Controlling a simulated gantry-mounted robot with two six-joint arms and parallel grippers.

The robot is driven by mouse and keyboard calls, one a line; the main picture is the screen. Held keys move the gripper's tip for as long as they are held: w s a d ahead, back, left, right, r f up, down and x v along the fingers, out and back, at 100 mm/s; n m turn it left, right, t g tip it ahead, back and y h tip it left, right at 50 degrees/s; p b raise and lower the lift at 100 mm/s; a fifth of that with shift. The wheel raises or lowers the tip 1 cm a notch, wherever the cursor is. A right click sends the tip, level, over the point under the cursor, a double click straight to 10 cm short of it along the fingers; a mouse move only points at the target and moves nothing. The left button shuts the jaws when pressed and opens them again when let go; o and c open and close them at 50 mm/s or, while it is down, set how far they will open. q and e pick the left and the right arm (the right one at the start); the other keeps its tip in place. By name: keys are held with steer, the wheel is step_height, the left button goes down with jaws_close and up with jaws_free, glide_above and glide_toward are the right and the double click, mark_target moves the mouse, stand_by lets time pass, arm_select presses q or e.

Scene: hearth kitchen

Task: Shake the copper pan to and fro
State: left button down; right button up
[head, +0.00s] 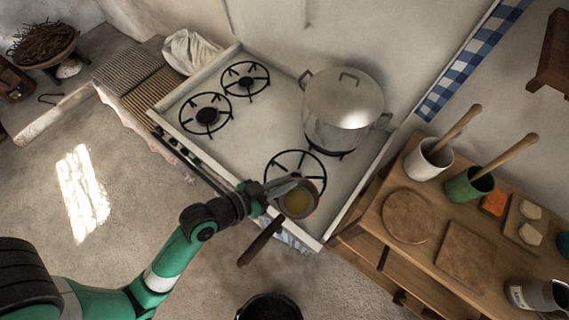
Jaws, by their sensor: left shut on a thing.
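The small copper pan (298,204), with something yellowish inside, is at the front right of the white stove top (247,131), by the near burner (296,165). Its dark handle (262,241) points down and left, out past the stove's front edge. My left gripper (288,187) reaches in from the left and is shut on the pan near its rim. The fingers cover part of the pan, so the exact grip and whether the pan touches the burner are hard to tell. My right gripper is not in view.
A large lidded steel pot (342,105) stands on the back right burner. Two left burners (207,114) are bare. At right, a wooden counter (385,250) holds a white crock (428,160), a green crock (468,186) and boards. A dark round thing (268,308) is at the bottom edge.

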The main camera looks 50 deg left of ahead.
arm_select(q)
steer(key=shift+s+r, duration=0.2)
steer(key=shift+s, duration=0.45)
steer(key=shift+w+r, duration=0.15)
steer(key=shift+w, duration=0.35)
steer(key=shift+s, duration=0.2)
steer(key=shift+w, duration=0.1)
